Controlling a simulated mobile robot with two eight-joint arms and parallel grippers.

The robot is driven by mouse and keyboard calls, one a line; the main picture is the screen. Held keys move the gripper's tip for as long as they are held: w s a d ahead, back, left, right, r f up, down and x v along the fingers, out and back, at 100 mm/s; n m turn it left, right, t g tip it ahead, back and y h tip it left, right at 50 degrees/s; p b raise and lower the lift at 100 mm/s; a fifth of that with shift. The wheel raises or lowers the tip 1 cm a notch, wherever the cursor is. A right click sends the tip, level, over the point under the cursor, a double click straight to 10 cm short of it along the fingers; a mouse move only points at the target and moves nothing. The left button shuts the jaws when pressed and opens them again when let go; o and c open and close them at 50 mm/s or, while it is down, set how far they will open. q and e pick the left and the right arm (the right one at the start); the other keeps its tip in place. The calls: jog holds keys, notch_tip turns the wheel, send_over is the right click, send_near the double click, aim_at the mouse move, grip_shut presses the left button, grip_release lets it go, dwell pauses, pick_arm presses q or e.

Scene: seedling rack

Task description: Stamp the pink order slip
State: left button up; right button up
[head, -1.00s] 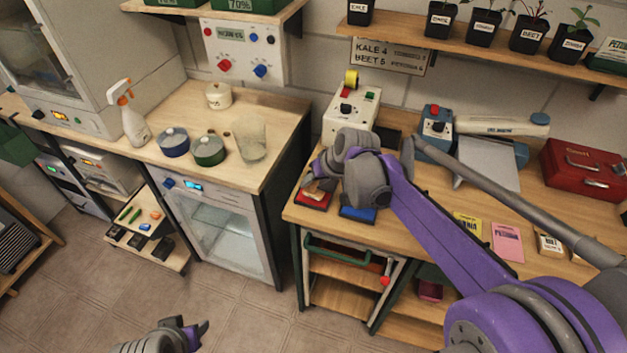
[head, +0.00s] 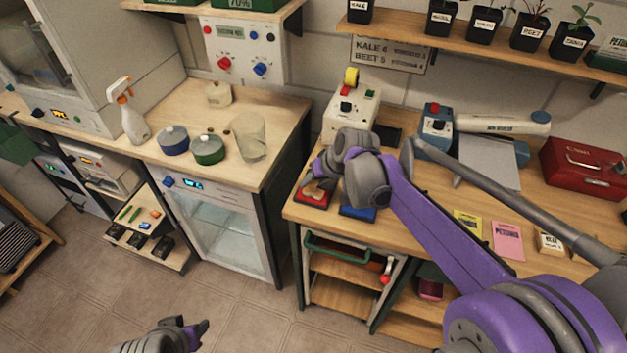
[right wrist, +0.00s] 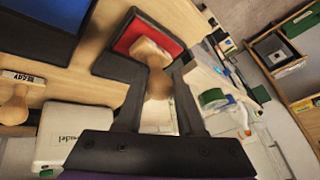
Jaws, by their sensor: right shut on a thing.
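The pink order slip (head: 508,243) lies flat on the right bench, right of a yellow slip. My right gripper (head: 313,181) is at the bench's front left corner, over the red ink pad (head: 313,203). In the right wrist view the gripper (right wrist: 160,88) is shut on a wooden-handled stamp (right wrist: 157,75). The stamp's base is over the red pad (right wrist: 172,48); I cannot tell whether it touches. My left gripper (head: 200,335) is low at the bottom edge, over the floor, and its jaw opening is unclear.
A blue pad (head: 358,214) lies right of the red one. Another stamp (right wrist: 14,105), labelled READY, stands in the wrist view. The yellow slip (head: 467,225), a seed packet (head: 548,242) and a red toolbox (head: 585,170) are on the bench. My right arm crosses over its middle.

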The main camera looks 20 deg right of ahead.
pick_arm(q)
jog(key=shift+r, duration=0.1)
dwell(0.4)
pick_arm(e)
jog(key=shift+r+p, duration=1.95)
jog(key=shift+r, duration=1.55)
pick_arm(q)
jog(key=r, duration=0.1)
jog(key=w+r, duration=0.1)
jog(key=r, duration=0.1)
jog(key=w+r, duration=0.1)
jog(key=r, duration=0.1)
jog(key=shift+w, duration=0.1)
pick_arm(e)
jog(key=shift+f, duration=0.1)
pick_arm(q)
jog(key=shift+s, duration=0.2)
pick_arm(e)
jog(key=shift+s, duration=0.15)
